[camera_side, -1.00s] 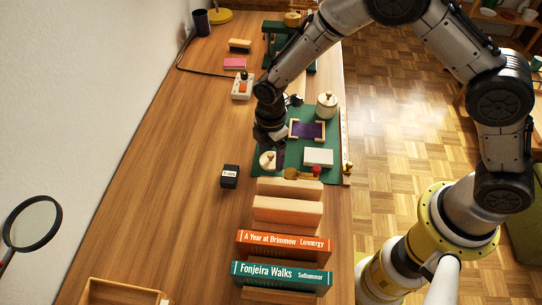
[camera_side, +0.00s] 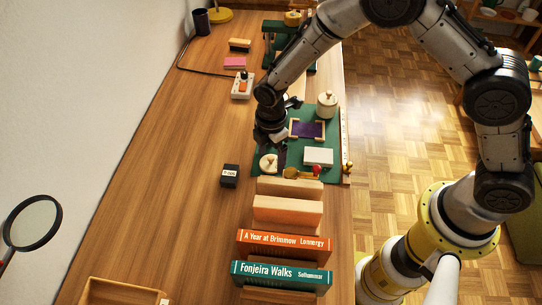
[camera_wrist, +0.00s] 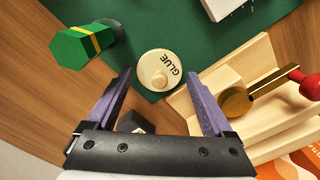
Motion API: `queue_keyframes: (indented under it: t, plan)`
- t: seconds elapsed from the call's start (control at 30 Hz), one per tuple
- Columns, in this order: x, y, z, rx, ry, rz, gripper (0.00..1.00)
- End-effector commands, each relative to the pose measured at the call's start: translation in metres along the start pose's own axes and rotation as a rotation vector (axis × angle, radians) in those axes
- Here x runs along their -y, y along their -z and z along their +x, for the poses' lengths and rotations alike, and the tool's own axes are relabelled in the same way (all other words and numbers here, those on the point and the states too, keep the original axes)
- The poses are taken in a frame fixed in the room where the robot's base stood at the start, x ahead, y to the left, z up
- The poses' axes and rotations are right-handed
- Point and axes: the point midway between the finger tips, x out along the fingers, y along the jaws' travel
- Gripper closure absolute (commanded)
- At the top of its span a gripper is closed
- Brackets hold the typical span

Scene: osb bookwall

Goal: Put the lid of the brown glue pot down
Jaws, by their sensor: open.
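A round cream lid (camera_wrist: 160,72) with a knob and the word GLUE lies near the corner of the green mat (camera_wrist: 170,20) in the wrist view. It also shows in the side view (camera_side: 268,162), just below my gripper (camera_side: 277,146). I cannot tell whether a pot is under it. In the wrist view my gripper (camera_wrist: 160,88) is open, its two purple fingers apart on either side of the lid, and nothing is held. A cream pot with a knobbed lid (camera_side: 327,104) stands on the mat farther back. No brown pot shows clearly.
A green hexagonal piece with a yellow band (camera_wrist: 82,46) stands left of the lid. Wooden blocks (camera_side: 288,187) and books (camera_side: 282,274) stand in front. A brass piece (camera_wrist: 236,102) and red ball (camera_wrist: 311,87) lie right.

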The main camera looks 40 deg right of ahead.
Motion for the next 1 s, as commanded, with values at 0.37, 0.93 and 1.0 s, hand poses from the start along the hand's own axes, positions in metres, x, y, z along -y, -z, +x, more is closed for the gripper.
queue_keyframes:
  t: [0.37, 0.93, 1.0]
  plan:
    - [-0.001, 0.001, -0.074, -0.003, -0.006, 0.0, 0.14]
    - [0.0, -0.001, -0.117, -0.001, -0.003, 0.004, 0.14]
    - [0.001, -0.005, -0.125, -0.006, -0.013, 0.029, 0.14]
